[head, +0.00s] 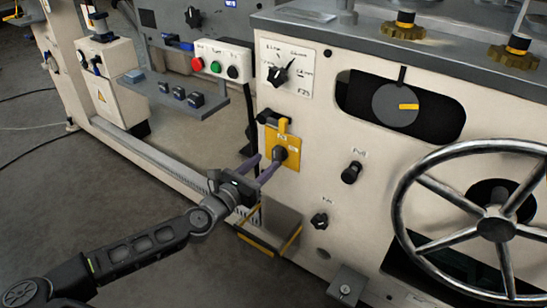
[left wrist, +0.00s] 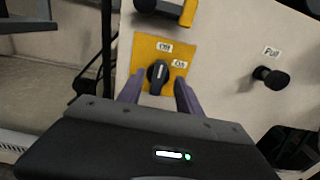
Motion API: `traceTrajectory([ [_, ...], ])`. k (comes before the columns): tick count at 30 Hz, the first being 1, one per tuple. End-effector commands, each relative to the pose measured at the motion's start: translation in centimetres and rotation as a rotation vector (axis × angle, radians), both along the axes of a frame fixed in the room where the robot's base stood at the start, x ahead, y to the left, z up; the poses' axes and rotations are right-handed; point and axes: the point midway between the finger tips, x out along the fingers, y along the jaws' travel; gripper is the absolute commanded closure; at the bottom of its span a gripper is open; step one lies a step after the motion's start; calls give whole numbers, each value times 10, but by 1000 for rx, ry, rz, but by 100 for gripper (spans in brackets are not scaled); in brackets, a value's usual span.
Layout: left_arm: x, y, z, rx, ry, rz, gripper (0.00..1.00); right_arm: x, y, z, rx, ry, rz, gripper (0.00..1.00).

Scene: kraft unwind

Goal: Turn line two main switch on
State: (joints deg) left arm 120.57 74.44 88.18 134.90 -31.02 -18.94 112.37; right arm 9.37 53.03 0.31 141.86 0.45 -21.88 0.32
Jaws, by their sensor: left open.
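The switch is a black rotary knob (left wrist: 158,74) on a yellow plate (left wrist: 178,86) set in the cream machine front. The plate also shows in the head view (head: 290,139). In the left wrist view the plate reads "Off" at the top and "On" at the right; the knob's pale mark points nearly straight up, toward "Off". My left gripper (head: 263,166) is open, its two purple fingers pointing at the knob. In the left wrist view the fingertips (left wrist: 157,86) appear on either side of the knob's lower part. I cannot tell whether they touch it. My right gripper is not in view.
A black and yellow part (head: 272,119) juts out just above the plate. A black pull knob (head: 351,172) and a large handwheel (head: 495,226) are to the right. A red-green-black button box (head: 222,61) and a grey shelf (head: 178,98) are at the left.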

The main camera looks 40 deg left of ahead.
Motion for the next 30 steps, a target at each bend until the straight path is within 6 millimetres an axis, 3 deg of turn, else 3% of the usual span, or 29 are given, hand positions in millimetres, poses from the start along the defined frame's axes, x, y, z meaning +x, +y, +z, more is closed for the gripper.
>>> traceTrajectory([
  [9, 45, 0, -2, 2, 2, -3, 58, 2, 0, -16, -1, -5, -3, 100],
  [20, 50, 1, 0, 0, 1, 0, 59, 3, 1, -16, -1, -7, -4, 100],
  [30, 50, 1, -1, 0, 1, 0, 87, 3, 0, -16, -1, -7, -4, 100],
])
